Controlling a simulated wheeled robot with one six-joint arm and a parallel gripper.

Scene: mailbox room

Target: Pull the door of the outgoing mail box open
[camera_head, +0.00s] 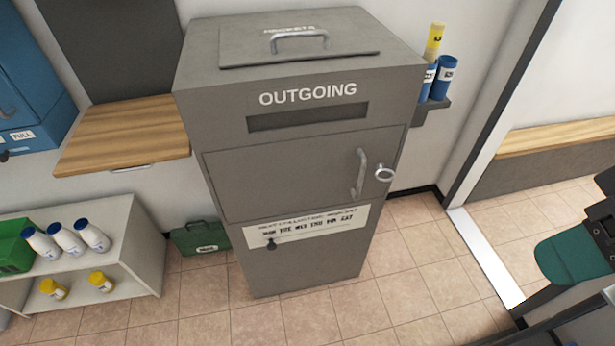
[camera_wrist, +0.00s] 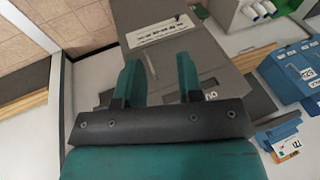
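The grey outgoing mail box (camera_head: 225,110) stands upright in the middle of the head view. Its door (camera_head: 270,178) looks shut, flush with the front. A vertical metal handle (camera_head: 361,173) is on the door's right side, with a metal ring (camera_head: 385,174) just right of it. My gripper (camera_wrist: 158,72) shows two teal fingers spread apart with nothing between them in the wrist view. The box also shows there beyond the fingers (camera_wrist: 215,60), partly hidden by them. In the head view, a teal part of my arm shows at the right edge, clear of the box.
A white shelf (camera_head: 135,235) with bottles stands at left, below a wooden ledge (camera_head: 125,140). A green case (camera_head: 200,238) is on the floor beside the box. A small side shelf (camera_head: 432,106) holds tubes. Tiled floor (camera_head: 430,260) in front and to the right is clear.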

